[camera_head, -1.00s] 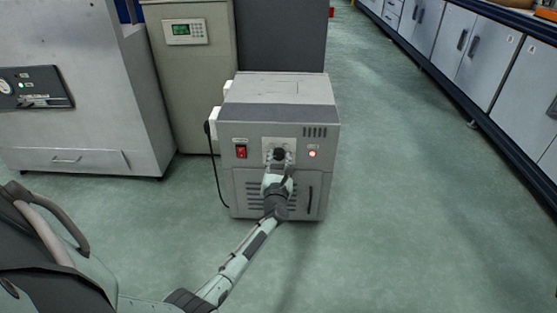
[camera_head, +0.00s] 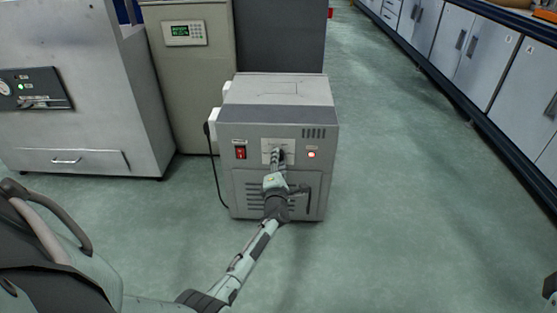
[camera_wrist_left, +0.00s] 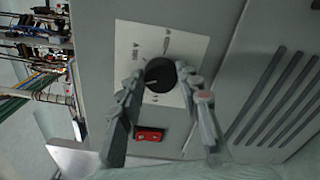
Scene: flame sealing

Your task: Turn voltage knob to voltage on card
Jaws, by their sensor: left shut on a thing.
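The voltage knob (camera_wrist_left: 160,73) is round and black, on a white printed plate on the front of a grey box-shaped unit (camera_head: 280,92). In the left wrist view, a pale mark shows on the knob, and the plate's print is too small to read. My left gripper (camera_head: 279,155) is in front of the plate, shut on the knob, with one finger on each side. In the head view the gripper mostly hides the knob. I see no card with a voltage on it. My right gripper is not clearly in view.
A red switch (camera_head: 240,152) is left of the plate, and a lit red lamp (camera_head: 311,155) is to its right. A black cable (camera_head: 213,170) hangs at the unit's left side. The floor between is clear.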

